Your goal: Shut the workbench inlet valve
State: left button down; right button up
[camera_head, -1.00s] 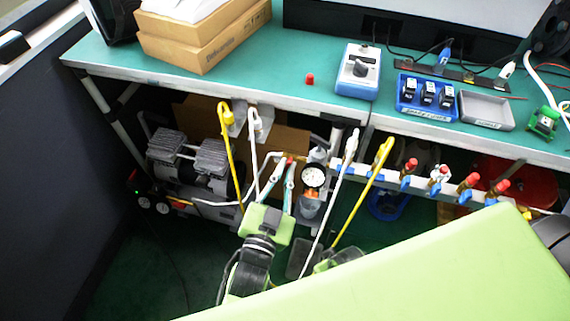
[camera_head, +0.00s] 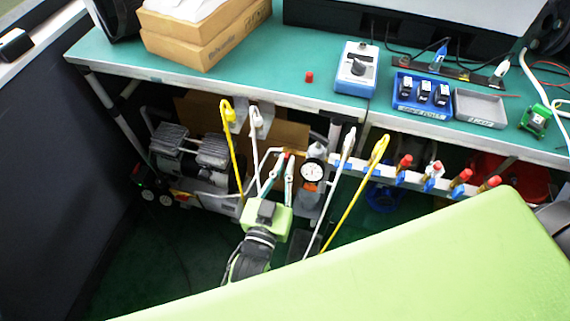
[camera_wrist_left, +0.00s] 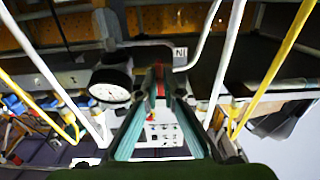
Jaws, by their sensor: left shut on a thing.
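My left gripper (camera_head: 285,157) is below the workbench front, among the hanging hooks. In the left wrist view its two teal-sided fingers (camera_wrist_left: 160,82) come together at the tips on a small red part, which looks like the inlet valve's handle (camera_wrist_left: 160,88). The fingertips hide most of the valve body. A label reading "IN" (camera_wrist_left: 181,52), upside down in this view, is just beside the tips. A white-faced pressure gauge (camera_head: 314,173) is right of the gripper in the head view; it also shows in the left wrist view (camera_wrist_left: 110,88). My right gripper is out of view.
Yellow hooks (camera_head: 231,150) (camera_head: 362,190) and white hooks (camera_head: 257,135) (camera_head: 338,180) hang close on both sides of the gripper. A compressor (camera_head: 192,155) stands left under the bench (camera_head: 265,85). A rail with several red-capped valves (camera_head: 405,162) is at right.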

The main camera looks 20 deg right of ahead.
pick_arm(q)
jog(key=shift+f, duration=0.1)
jog(key=c, duration=2.2)
grip_release()
jog(key=v, duration=1.2)
